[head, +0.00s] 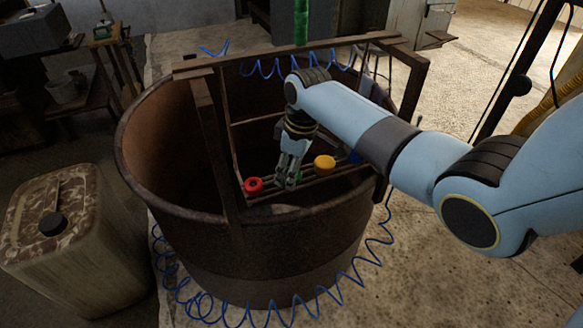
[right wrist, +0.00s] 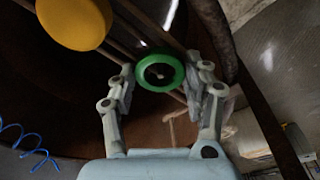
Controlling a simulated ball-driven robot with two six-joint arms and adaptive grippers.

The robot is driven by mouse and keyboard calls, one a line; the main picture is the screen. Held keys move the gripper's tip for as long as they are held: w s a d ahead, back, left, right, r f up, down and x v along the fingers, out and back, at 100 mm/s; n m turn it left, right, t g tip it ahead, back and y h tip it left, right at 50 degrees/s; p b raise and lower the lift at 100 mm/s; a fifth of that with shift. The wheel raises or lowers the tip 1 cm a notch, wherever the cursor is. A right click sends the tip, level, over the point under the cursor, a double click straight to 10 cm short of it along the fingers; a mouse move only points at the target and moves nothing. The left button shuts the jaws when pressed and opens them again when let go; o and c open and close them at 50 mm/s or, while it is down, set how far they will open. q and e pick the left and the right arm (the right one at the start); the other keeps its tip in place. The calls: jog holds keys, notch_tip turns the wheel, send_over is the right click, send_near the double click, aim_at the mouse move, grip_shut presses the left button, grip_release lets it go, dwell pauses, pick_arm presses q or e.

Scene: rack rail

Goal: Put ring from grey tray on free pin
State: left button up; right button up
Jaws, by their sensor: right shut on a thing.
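My right gripper (head: 287,181) reaches down into the large rusty tub and is shut on a green ring (right wrist: 142,68). The green ring sits between its fingertips in the right wrist view (right wrist: 162,82); only a sliver shows in the head view. A small pale thing shows inside the ring's hole; I cannot tell if it is a pin. A red ring (head: 254,185) lies just left of the gripper and a yellow ring (head: 324,162) to its right, both at the rails. A blue thing (head: 355,156) is partly hidden by my arm. I cannot make out the grey tray or a free pin.
The tub (head: 265,250) has a high wall around the work area. A rusty frame (head: 212,140) with an upright post and top beam stands over it. A coiled blue hose (head: 205,305) lies around the tub. A canister (head: 75,240) stands at the left.

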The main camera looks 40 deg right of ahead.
jog(key=o, duration=1.2)
notch_tip(320, 180, up, 12)
jog(key=s+d, duration=0.1)
jog(key=s, duration=0.1)
jog(key=shift+s+a+f+m+g+h, duration=0.25)
jog(key=shift+s+f+m, duration=0.75)
jog(key=shift+s+f, duration=6.15)
jog(key=shift+s+a+f+m+h, duration=0.1)
jog(key=shift+s+f+m+h, duration=0.6)
jog(key=shift+s+f, duration=6.45)
jog(key=shift+s+a+f+m+g+y, duration=0.15)
jog(key=shift+s+f+m, duration=1.15)
jog(key=shift+s+f, duration=5.8)
jog(key=shift+s+r, duration=0.95)
